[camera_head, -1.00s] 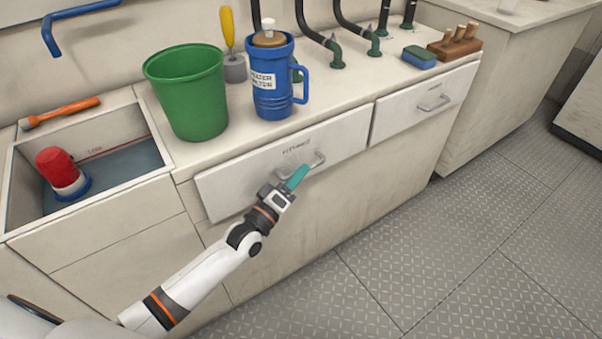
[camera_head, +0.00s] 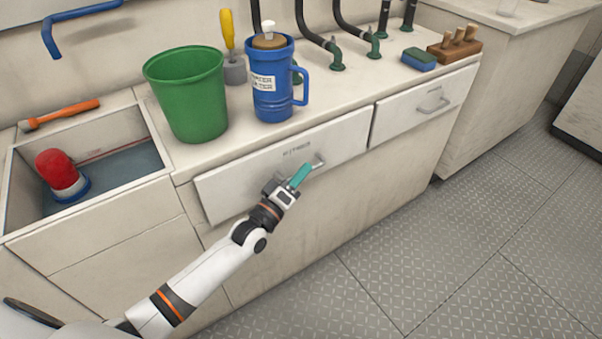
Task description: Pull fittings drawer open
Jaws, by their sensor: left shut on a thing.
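The fittings drawer (camera_head: 235,190) is the labelled left one of two drawer fronts under the counter. My left gripper (camera_head: 298,177), with teal fingers, comes in from the lower left and is shut on the handle. My right gripper is not in view.
A green bucket (camera_head: 187,95) and a blue jug (camera_head: 272,80) stand on the counter above the drawer. A second drawer (camera_head: 410,112) is to the right. An open sink (camera_head: 120,165) with a red-topped item is at left. The metal floor (camera_head: 430,250) in front is clear.

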